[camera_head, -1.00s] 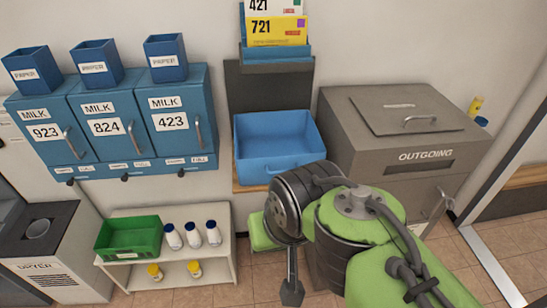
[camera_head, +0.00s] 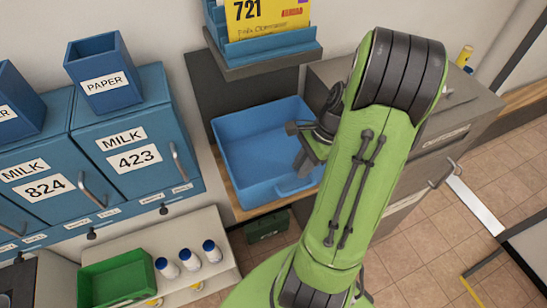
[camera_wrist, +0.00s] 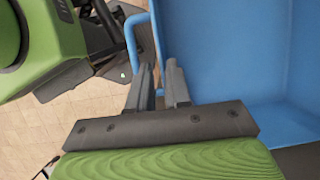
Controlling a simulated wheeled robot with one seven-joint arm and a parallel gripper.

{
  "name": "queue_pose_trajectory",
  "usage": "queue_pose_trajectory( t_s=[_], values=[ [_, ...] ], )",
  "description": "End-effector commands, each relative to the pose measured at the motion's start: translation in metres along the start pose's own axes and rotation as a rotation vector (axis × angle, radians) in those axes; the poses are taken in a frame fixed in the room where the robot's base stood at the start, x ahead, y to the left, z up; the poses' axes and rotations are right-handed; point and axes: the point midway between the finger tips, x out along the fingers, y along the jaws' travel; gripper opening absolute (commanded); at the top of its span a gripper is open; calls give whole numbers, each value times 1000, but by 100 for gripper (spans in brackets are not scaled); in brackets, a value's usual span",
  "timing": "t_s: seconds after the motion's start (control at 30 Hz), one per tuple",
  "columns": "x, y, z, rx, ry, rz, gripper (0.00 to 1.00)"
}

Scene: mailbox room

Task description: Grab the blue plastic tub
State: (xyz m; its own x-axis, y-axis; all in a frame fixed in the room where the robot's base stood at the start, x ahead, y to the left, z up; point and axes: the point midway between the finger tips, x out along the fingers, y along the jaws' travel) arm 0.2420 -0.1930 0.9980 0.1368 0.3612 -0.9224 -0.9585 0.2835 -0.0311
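The blue plastic tub (camera_head: 240,133) stands on a wooden shelf below the yellow sign, with a handle loop on its front wall. In the wrist view, the tub (camera_wrist: 230,50) fills the upper right, and its handle (camera_wrist: 131,38) is just left of its wall. My gripper (camera_wrist: 160,68) is at this wall near the handle, its two fingers close together with a narrow gap between them. The wall's edge runs toward that gap; contact is unclear. In the head view, my gripper (camera_head: 303,160) is at the tub's right side, partly hidden by my arm.
Blue milk cabinets (camera_head: 140,150) are at left, with a paper bin (camera_head: 104,78) on top. A white shelf (camera_head: 205,240) below holds a green crate (camera_head: 117,279) and bottles. A grey outgoing box (camera_head: 465,110) is right of the tub. Open tiled floor (camera_head: 420,250) is at lower right.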

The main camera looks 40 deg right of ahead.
Motion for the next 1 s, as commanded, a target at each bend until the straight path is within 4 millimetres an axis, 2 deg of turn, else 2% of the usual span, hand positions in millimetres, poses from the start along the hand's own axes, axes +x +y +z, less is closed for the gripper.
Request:
queue_pose_trajectory(
  t_s=[0.3,0.4,0.6,0.73,1.0],
  values=[
    [52,-2,0,-3,-2,3,18],
    [60,-2,0,-1,1,2,18],
    [59,-2,1,-2,2,0,18],
    [59,-2,1,-2,2,0,0],
    [59,-2,1,-2,2,0,0]
  ],
)
